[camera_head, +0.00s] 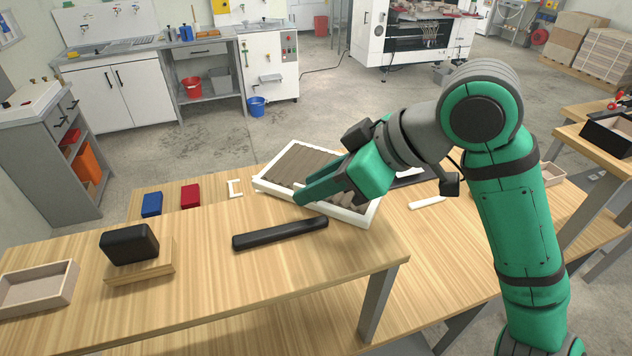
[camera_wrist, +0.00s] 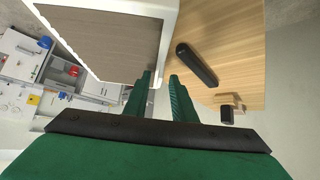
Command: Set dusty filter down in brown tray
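The dusty filter is a large flat panel (camera_head: 316,160) with a white frame and grey-brown pleated face, tilted across the gap between the front and rear benches. It also fills the upper left of the wrist view (camera_wrist: 105,48). My gripper (camera_head: 299,198) is at the filter's near edge. In the wrist view my fingers (camera_wrist: 160,88) stand on either side of the white frame, so it looks gripped there; the exact contact is partly hidden. A shallow tray (camera_head: 38,287) with pale wooden walls and brownish floor stands empty at the front bench's left end.
A black bar (camera_head: 280,233) lies on the front bench, with a black block (camera_head: 130,243) on a wooden stand between bar and tray. Blue (camera_head: 152,204) and red (camera_head: 190,196) blocks sit on the rear bench. Another small pale tray (camera_head: 552,173) is right of my arm.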

